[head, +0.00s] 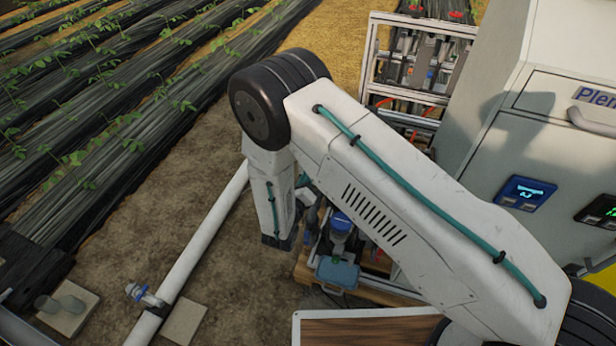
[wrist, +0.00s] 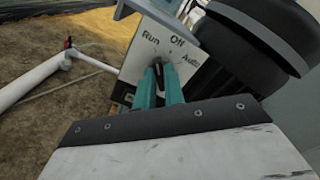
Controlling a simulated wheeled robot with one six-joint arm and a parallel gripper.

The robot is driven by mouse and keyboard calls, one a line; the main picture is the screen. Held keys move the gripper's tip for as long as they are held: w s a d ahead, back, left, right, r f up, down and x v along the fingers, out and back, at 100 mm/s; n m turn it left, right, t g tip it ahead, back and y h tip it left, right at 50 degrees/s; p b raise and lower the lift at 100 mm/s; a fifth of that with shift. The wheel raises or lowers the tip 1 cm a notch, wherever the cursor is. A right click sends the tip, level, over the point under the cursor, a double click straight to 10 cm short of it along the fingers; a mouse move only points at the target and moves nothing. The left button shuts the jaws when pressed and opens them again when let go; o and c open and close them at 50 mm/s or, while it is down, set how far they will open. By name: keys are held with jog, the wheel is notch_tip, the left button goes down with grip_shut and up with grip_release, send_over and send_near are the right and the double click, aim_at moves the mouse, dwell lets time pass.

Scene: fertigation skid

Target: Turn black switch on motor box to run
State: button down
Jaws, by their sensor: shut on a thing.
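The motor box (wrist: 140,62) shows in the wrist view as a pale plate marked Run at left, Off at top and Auto at right. My gripper (wrist: 162,72) has two teal fingers pointing at the middle of this plate, below the word Off. It is shut on the black switch (wrist: 159,70), of which only a dark bit shows between the fingertips. The fingers hide most of the switch, and I cannot tell which word it points to. In the head view my arm hides the gripper and the switch.
A large black rounded part (wrist: 262,40) stands close on the right in the wrist view, and a grey plate overhangs the box's top. A white pipe (head: 205,232) runs along the soil. A grey cabinet (head: 490,155) stands at right in the head view.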

jog(key=shift+n, duration=0.4)
jog(key=c, duration=1.5)
grip_release()
jog(key=v, duration=0.8)
